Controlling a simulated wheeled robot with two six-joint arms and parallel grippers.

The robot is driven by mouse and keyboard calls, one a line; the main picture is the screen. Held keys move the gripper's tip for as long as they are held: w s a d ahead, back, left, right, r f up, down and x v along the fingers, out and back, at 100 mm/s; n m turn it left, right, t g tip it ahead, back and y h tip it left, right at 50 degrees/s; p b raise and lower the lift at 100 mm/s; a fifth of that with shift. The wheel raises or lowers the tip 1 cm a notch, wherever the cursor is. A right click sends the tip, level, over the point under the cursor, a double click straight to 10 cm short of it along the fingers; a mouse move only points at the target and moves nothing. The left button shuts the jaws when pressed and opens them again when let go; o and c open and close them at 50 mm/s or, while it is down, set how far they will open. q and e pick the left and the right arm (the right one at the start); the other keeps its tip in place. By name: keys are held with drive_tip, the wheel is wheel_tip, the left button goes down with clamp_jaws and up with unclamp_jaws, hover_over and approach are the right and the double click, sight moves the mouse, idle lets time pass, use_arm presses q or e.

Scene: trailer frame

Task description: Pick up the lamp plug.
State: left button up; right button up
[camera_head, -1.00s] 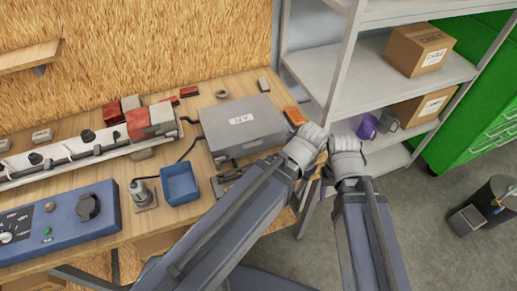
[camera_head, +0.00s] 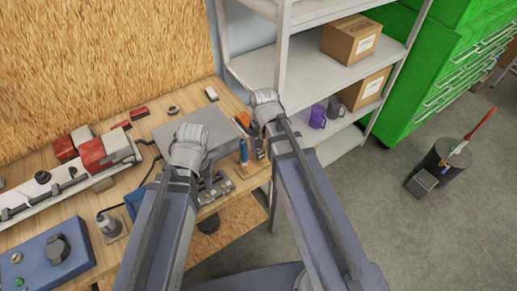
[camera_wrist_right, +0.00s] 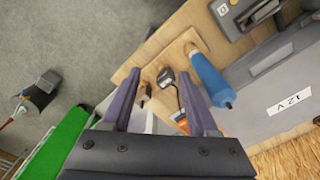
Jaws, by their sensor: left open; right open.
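A small dark plug-like piece (camera_wrist_right: 166,78) shows in the right wrist view, at the wooden holder's edge between my right fingers; I cannot tell for sure that it is the lamp plug. In the head view my right gripper (camera_head: 265,103) is over the bench's right end, beside the shelf. My left gripper (camera_head: 189,138) is further left, over the grey box (camera_head: 205,122); its fingertips are hard to make out.
A blue-handled tool (camera_wrist_right: 212,80) stands in the wooden holder (camera_wrist_right: 150,55), close to my right finger. An orange item (camera_head: 243,119) lies behind. The metal shelf (camera_head: 288,50) stands close on the right.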

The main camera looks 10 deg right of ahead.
sight(261, 151)
drive_tip(key=w+m, duration=0.1)
drive_tip(key=m, duration=0.1)
drive_tip(key=w+m, duration=0.2)
drive_tip(key=m, duration=0.1)
drive_tip(key=w+m, duration=0.2)
drive_tip(key=m, duration=0.1)
drive_tip(key=shift+w+d+r, duration=0.1)
drive_tip(key=shift+d+r, duration=0.05)
use_arm(q)
drive_tip(key=shift+f+b, duration=1.25)
drive_tip(key=shift+b, duration=0.1)
use_arm(e)
drive_tip(key=shift+f, duration=1.35)
drive_tip(key=shift+f, duration=0.1)
use_arm(q)
wheel_tip(261, 151, down, 5)
drive_tip(key=b, duration=0.5)
drive_tip(key=shift+f, duration=0.15)
use_arm(e)
drive_tip(key=f, duration=0.5)
drive_tip(key=shift+d+f, duration=0.1)
drive_tip(key=shift+d, duration=0.15)
drive_tip(key=shift+c, duration=0.3)
